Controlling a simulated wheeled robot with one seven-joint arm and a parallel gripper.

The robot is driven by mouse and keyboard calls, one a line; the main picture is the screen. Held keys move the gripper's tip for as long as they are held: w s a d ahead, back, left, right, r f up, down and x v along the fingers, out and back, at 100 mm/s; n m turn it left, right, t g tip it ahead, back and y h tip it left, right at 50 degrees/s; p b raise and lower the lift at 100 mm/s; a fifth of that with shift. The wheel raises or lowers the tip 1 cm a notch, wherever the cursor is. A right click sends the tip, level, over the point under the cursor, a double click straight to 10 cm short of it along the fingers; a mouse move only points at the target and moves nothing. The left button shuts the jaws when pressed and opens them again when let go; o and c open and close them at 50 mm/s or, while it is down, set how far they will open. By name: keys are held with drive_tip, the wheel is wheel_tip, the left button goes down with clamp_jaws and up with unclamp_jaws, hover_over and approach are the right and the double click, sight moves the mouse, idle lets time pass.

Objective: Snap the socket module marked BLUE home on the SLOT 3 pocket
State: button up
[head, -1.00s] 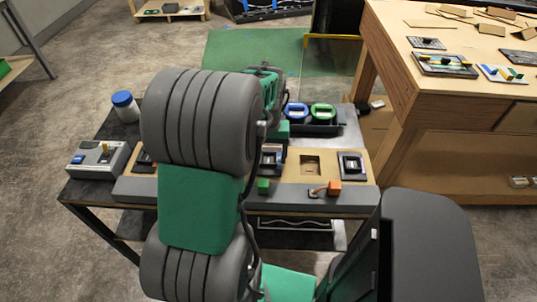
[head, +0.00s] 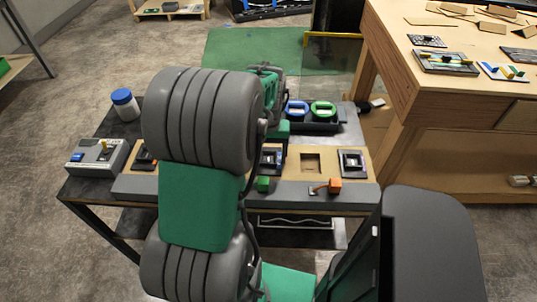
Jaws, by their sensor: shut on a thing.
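My gripper (head: 277,140) points down over the console (head: 225,190), and my own arm hides most of it. It is shut on a dark-framed socket module (head: 270,159) with a blue tint, low at the panel. I cannot read its marking or tell whether it is fully seated. To its right is an empty square pocket (head: 311,163), then a pocket holding a dark module (head: 352,163). A part of another dark module (head: 145,159) shows at the left. My arm hides the pockets between. Slot numbers are not legible.
A dark tray behind the panel holds a blue-ringed piece (head: 297,110) and a green-ringed piece (head: 322,111). A grey switch box (head: 97,156) and a blue-capped jar (head: 125,105) stand at the left.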

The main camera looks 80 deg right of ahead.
drive_tip(key=shift+f, duration=0.1)
drive_tip(key=o, duration=1.5)
wheel_tip(320, 180, up, 8)
drive_tip(key=shift+f, duration=0.1)
